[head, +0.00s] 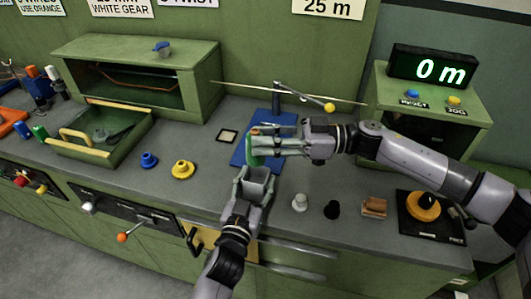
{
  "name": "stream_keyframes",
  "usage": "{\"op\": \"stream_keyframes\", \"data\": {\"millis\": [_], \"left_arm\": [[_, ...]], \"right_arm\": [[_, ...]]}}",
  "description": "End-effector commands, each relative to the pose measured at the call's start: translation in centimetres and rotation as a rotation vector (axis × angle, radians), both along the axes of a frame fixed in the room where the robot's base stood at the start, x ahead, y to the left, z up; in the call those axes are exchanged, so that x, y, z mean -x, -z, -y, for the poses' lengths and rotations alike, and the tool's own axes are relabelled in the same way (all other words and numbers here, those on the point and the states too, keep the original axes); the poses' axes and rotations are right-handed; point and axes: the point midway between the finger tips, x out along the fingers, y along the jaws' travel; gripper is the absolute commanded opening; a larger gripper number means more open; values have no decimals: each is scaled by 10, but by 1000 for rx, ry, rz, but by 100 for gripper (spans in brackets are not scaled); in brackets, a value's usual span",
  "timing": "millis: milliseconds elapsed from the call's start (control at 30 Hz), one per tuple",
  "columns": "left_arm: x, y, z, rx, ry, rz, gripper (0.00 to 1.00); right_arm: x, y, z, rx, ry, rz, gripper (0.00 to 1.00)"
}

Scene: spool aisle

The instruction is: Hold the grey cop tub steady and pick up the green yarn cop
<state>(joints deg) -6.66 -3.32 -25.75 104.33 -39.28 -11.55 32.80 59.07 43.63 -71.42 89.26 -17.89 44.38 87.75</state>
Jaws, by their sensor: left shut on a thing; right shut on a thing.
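The grey cop tub (257,176) stands near the middle of the counter's front part in the head view. My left gripper (253,188) reaches up from below and is shut on the tub. The green yarn cop (254,157) is just above the tub in the picture, partly hidden by the fingers. My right gripper (270,143) comes in from the right and is shut on the cop. Whether the cop's lower end is still inside the tub cannot be told.
A blue base (238,154) with a post and long rod stands behind the grippers. Blue (149,160) and yellow (182,170) pieces lie left. White (300,202) and black (332,210) pieces lie right, near a black-based dial (424,207). An open green drawer (125,147) is at left.

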Motion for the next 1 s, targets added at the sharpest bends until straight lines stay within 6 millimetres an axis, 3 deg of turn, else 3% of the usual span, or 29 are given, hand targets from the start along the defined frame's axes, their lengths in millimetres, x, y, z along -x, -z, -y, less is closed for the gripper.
{"op": "stream_keyframes", "data": {"millis": [100, 367, 400, 733, 1000], "left_arm": [[0, 0, 0, 0, 0, -1, 20], [0, 0, 0, 0, 0, -1, 20], [0, 0, 0, 0, 0, -1, 49], [0, 0, 0, 0, 0, 0, 71], [0, 0, 0, 0, 0, 0, 71]], "right_arm": [[0, -10, 0, 0, -1, 0, 2], [0, -12, 0, 0, -1, -1, 2], [0, -12, 0, 0, -1, -1, 2], [0, -12, 0, -1, -1, -1, 2], [0, -12, 0, -1, -1, -1, 2]]}}
